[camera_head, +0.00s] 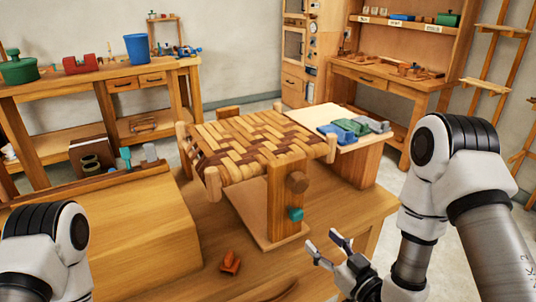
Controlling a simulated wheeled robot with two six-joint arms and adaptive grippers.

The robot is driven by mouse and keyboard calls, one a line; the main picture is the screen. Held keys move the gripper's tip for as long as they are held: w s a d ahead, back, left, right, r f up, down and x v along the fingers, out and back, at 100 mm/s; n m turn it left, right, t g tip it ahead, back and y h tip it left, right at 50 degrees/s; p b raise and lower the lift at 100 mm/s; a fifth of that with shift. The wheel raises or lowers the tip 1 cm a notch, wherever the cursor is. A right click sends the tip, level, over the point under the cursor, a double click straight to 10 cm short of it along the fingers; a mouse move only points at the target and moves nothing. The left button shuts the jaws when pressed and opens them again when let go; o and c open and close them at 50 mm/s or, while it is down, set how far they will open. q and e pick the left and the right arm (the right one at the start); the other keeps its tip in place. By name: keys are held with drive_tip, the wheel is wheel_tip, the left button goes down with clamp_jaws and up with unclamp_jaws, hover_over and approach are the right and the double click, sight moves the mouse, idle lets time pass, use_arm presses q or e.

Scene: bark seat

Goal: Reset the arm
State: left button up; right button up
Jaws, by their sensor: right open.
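My right gripper (330,250) is open and empty at the lower middle of the head view. It hangs over the front right part of the workbench, to the right of a small orange-brown object. My right arm comes in from the right edge. My left arm shows only as a link at the lower left; its gripper is out of the picture. A woven bark seat (250,143) in light and dark brown strips stands on a wooden stand (285,205) in the middle of the bench. My right gripper is apart from it.
The wooden workbench (350,205) fills the front. The small orange-brown object (230,262) lies near its front. Green, blue and grey items (345,130) rest on a pale board behind right. A raised wooden block (140,235) stands left. A side table (90,83) holds a blue bucket (137,48).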

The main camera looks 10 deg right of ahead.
drive_tip(key=s+f+g+h+p, duration=0.25)
drive_tip(key=s+f+g, duration=0.55)
drive_tip(key=f, duration=0.6)
drive_tip(key=s+d+f+m+g+h, duration=0.1)
drive_tip(key=s+f+g, duration=0.2)
drive_tip(key=s, duration=0.3)
drive_tip(key=s+d+f+m+g+h+p, duration=0.1)
drive_tip(key=s+d+f+m+g, duration=0.1)
drive_tip(key=s, duration=0.4)
drive_tip(key=s+d+f+m+g+h, duration=0.1)
drive_tip(key=s+f+g, duration=0.2)
drive_tip(key=s, duration=0.3)
drive_tip(key=shift+s+d+f+g, duration=0.2)
drive_tip(key=shift+s+f+g, duration=0.1)
drive_tip(key=shift+f+g, duration=0.15)
drive_tip(key=shift+h, duration=0.25)
